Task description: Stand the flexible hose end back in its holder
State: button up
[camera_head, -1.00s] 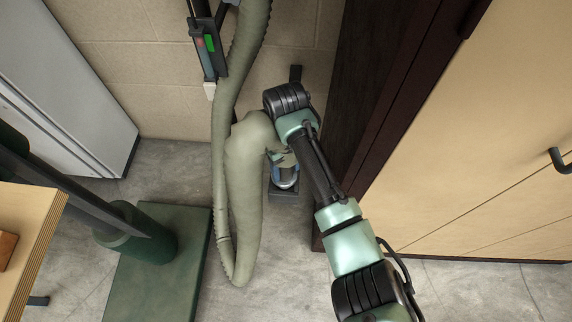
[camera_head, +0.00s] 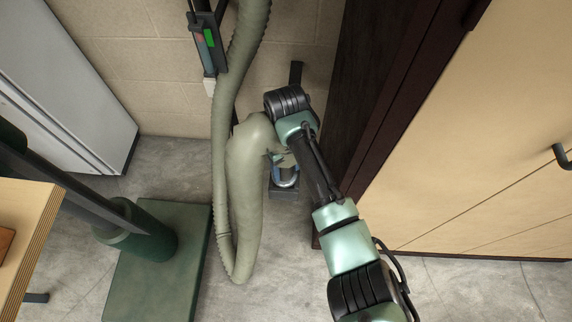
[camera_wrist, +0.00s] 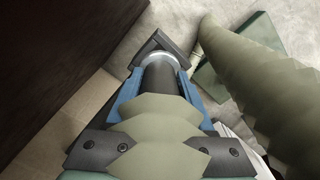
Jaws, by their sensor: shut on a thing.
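The flexible hose is grey-green and ribbed (camera_head: 243,205). It hangs down the wall, loops near the floor and rises to my gripper. My gripper (camera_wrist: 160,88) is shut on the hose end, with blue fingers on both sides of its dark cuff (camera_wrist: 160,80). In the head view my gripper (camera_head: 286,176) is partly hidden by the hose and my wrist. The dark holder (camera_head: 284,192) is low by the floor, just below the fingers. In the wrist view the holder (camera_wrist: 152,43) lies past the cuff, around a pale ring. I cannot tell whether the cuff is inside it.
A dark cabinet side (camera_head: 362,110) stands close to the right of my gripper, with tan doors (camera_head: 480,130). A green base plate (camera_head: 160,275) lies on the floor to the left. A wall-mounted device (camera_head: 207,45) is above. Grey floor shows around the holder.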

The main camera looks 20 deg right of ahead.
jog(key=shift+f+b, duration=0.4)
jog(key=shift+f, duration=0.4)
jog(key=o, duration=1.4)
jog(key=shift+r, duration=0.1)
notch_tip(320, 180, up, 13)
jog(key=p, duration=0.3)
